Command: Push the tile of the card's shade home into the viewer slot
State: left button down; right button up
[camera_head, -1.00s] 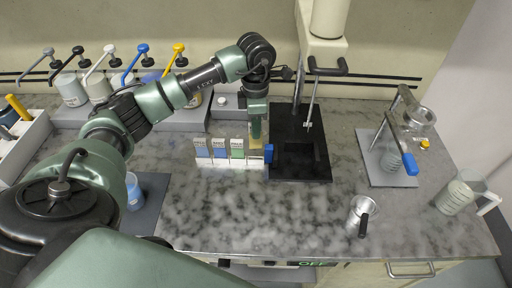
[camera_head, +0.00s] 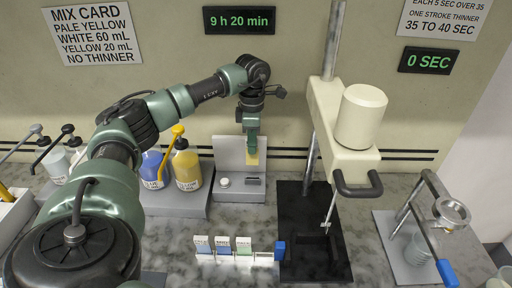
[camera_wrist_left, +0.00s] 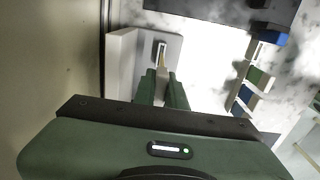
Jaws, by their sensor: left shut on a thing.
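My left gripper (camera_head: 252,147) is shut on a pale yellow tile (camera_head: 253,159), which hangs upright below the fingers. The grey viewer (camera_head: 226,152) stands behind, with a white knob and a dark slot (camera_head: 255,182) on its base. In the head view the tile is above the slot, in front of the back panel. In the left wrist view the gripper (camera_wrist_left: 162,88) points at the viewer (camera_wrist_left: 122,60), with the tile's edge (camera_wrist_left: 158,70) between the fingers and the slot beyond. Contact with the slot cannot be told. The mix card (camera_head: 93,34) on the wall reads pale yellow. My right gripper is out of view.
A white rack (camera_head: 232,258) in front holds white-labelled blue and green tiles. A dark stand with a cream mixer head (camera_head: 360,118) is close on the right. Paint pumps (camera_head: 187,166) stand on a grey base at left.

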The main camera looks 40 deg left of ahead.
aim_at(252, 156)
pick_arm(q)
jog(key=shift+d, duration=0.1)
jog(key=shift+r, duration=0.1)
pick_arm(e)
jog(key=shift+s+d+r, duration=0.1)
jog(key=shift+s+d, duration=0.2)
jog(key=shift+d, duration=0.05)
pick_arm(q)
jog(key=shift+f, duration=0.5)
jog(key=shift+f+b, duration=0.65)
jog(key=shift+f, duration=0.15)
jog(key=shift+f+b, duration=0.5)
jog(key=shift+f, duration=0.8)
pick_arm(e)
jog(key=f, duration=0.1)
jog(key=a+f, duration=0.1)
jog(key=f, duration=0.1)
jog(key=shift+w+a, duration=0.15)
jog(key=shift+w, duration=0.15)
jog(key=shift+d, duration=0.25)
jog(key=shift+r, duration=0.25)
